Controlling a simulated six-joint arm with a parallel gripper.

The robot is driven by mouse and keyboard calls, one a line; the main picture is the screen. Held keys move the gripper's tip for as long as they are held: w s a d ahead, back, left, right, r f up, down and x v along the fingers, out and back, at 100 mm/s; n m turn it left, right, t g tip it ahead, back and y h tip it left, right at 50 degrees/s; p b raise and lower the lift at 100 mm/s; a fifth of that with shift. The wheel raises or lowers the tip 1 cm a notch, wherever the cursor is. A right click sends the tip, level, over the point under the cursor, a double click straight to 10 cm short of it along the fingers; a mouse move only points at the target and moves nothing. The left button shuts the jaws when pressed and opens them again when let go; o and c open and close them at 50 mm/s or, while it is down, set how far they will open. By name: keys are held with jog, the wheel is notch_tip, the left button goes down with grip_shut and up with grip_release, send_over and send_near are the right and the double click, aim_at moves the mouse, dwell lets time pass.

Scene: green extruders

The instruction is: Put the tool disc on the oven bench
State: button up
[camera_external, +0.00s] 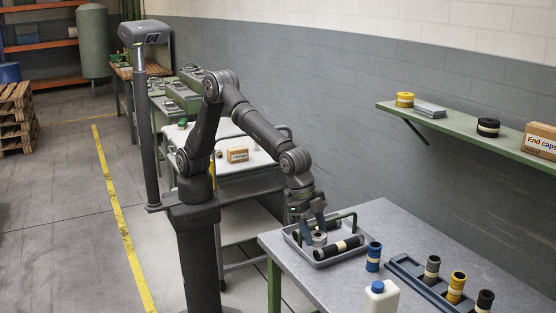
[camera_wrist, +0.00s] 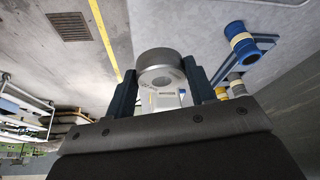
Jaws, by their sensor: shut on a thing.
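The tool disc (camera_external: 319,239) is a grey metal ring with a central hole. It also shows in the wrist view (camera_wrist: 158,60), between the two dark blue fingers. My gripper (camera_external: 318,230) (camera_wrist: 163,78) is shut on it, pointing down over a grey tray (camera_external: 326,262) on the front bench. Whether the disc touches anything in the tray cannot be told. The front bench (camera_external: 393,222) has a grey top and green legs. Another bench with green box-shaped units (camera_external: 183,96) stands at the back. No bench is clearly marked as the oven bench.
The tray holds black rolls (camera_external: 340,247) with pale bands. A blue roll (camera_external: 373,256), a rack of rolls (camera_external: 420,281) and a white bottle (camera_external: 381,299) stand to its right. A wall shelf (camera_external: 455,135) hangs behind. A cart (camera_external: 245,167) carries a small carton (camera_external: 238,155).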

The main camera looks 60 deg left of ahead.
aim_at(316, 231)
jog(key=f, duration=0.1)
jog(key=w+f, duration=0.1)
jog(key=f, duration=0.1)
jog(key=shift+d, duration=0.1)
jog(key=w+f, duration=0.2)
jog(key=w, duration=0.1)
jog(key=w+d+f, duration=0.1)
jog(key=w+f, duration=0.1)
jog(key=w, duration=0.2)
jog(key=w+f, duration=0.2)
jog(key=w, duration=0.1)
jog(key=shift+w+d+f, duration=0.2)
jog(key=shift+w+d, duration=0.05)
jog(key=shift+d, duration=0.1)
jog(key=shift+f, duration=1.9)
jog(key=shift+f, duration=0.15)
jog(key=o, duration=1.2)
